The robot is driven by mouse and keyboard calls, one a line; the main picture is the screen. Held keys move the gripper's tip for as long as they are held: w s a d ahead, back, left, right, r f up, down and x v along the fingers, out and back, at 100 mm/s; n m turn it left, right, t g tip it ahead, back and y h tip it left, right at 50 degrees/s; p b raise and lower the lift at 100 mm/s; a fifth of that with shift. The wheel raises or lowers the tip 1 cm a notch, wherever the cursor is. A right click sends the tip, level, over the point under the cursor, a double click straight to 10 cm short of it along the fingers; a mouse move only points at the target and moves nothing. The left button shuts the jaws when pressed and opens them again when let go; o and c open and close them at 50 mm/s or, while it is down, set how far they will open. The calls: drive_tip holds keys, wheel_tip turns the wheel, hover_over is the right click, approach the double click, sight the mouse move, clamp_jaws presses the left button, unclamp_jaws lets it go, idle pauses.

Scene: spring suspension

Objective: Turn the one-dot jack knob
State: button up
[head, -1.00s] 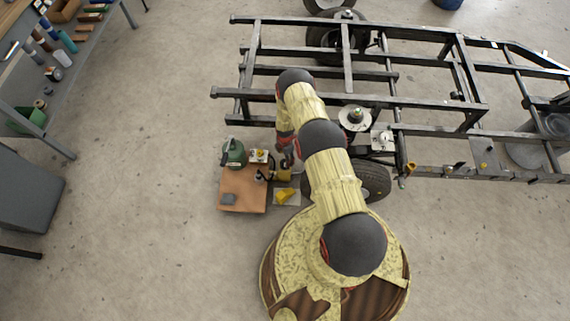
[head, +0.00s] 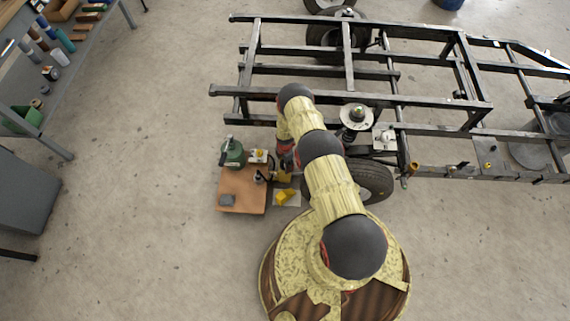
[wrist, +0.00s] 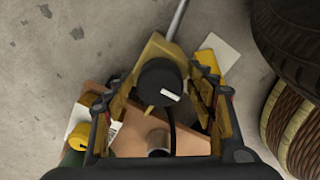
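In the wrist view a round black knob (wrist: 163,84) with a white bar mark sits in front of a yellow body, apparently the jack. A grey rod extends upward behind it. No dot is legible on the knob. My gripper (wrist: 170,88) has its two fingers on either side of the knob, with gaps visible, so it looks open. In the head view my gripper (head: 286,166) is low beside the orange-brown board, and my arm partly hides the area. A small yellow block (head: 284,177) shows just beneath it; the knob cannot be made out there.
The brown board (head: 240,196) holds a green canister (head: 232,152) and small parts. A yellow piece (head: 286,195) lies on a pale plate to its right. A tyre (head: 374,180) and the black chassis frame (head: 350,99) are close on the right. Open floor lies left.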

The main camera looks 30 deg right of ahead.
drive_tip(key=c, duration=1)
drive_tip(key=shift+o, duration=0.2)
drive_tip(key=shift+m, duration=0.4)
